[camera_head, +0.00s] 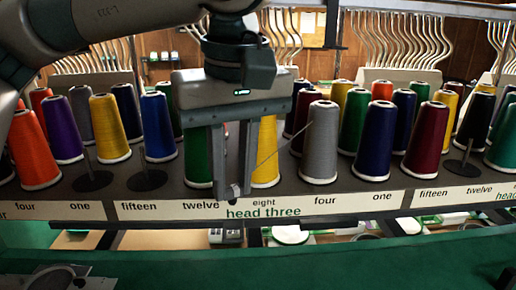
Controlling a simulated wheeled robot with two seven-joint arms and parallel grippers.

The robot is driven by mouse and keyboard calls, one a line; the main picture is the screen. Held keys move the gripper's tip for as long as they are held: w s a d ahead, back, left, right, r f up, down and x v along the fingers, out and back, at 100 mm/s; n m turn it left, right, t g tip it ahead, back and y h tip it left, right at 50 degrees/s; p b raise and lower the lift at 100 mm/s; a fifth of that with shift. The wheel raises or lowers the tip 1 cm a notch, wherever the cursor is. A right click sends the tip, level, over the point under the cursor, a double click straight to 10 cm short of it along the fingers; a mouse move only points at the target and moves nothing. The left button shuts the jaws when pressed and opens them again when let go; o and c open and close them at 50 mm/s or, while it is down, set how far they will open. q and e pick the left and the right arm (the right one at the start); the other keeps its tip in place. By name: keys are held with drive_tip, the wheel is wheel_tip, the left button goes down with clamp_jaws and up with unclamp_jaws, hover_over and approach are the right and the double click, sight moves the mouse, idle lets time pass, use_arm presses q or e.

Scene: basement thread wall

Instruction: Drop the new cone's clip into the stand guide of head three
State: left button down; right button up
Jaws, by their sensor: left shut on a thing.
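My left gripper (233,192) comes in from the upper left, fingers pointing down in front of the cone shelf, just above the "head three" label (263,212). It is shut on a small dark piece at its fingertips, seemingly the clip (233,189), mostly hidden by the fingers. The gripper partly covers a green cone (197,158) and a yellow cone (265,152). Which part is the stand guide I cannot tell.
Curved metal wires (388,40) rise behind the cones. Thread cones crowd the shelf on both sides, including a dark blue cone (376,142) and an orange cone (34,150). Empty black pegs stand at left (147,180) and right (461,169). A green surface (300,265) lies in front.

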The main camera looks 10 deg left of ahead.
sight(233, 199)
use_arm(q)
drive_tip(key=shift+a+f, duration=0.1)
drive_tip(key=shift+f, duration=0.15)
drive_tip(key=shift+f, duration=0.1)
drive_tip(key=shift+f+b, duration=1.45)
drive_tip(key=shift+f, duration=0.6)
drive_tip(key=shift+f+b, duration=0.7)
drive_tip(key=shift+f, duration=0.1)
drive_tip(key=shift+s, duration=0.25)
drive_tip(key=shift+s+f+b, duration=0.1)
drive_tip(key=shift+f+b, duration=0.1)
drive_tip(key=shift+b, duration=0.15)
